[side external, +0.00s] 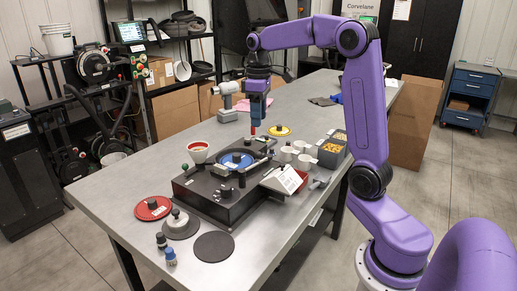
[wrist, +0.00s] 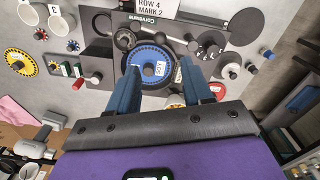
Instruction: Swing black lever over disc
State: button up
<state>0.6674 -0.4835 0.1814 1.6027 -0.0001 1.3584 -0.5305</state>
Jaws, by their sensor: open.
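The seed meter is a black box-like base (side external: 215,197) on the grey table, with a blue disc (side external: 236,159) on top. The blue disc also shows in the wrist view (wrist: 152,66). A black lever-like bar (side external: 257,163) with knobs lies along the disc's card side; in the wrist view black parts (wrist: 172,42) lie by the disc's upper edge, and I cannot tell exactly where the lever ends. My gripper (side external: 256,118) is open and empty, pointing down above the back of the base. In the wrist view its blue fingers (wrist: 162,70) straddle the disc in the picture, apart from it.
A white card (side external: 284,180) stands at the base's right side. White cups (side external: 304,161) and seed bins (side external: 332,151) are to the right. A red disc (side external: 153,208), a grey knobbed disc (side external: 179,225) and a black disc (side external: 214,246) lie in front. A yellow disc (side external: 279,130) is behind.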

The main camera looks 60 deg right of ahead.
notch_tip(320, 180, down, 11)
jog(key=shift+f, duration=0.15)
dwell(0.4)
grip_shut()
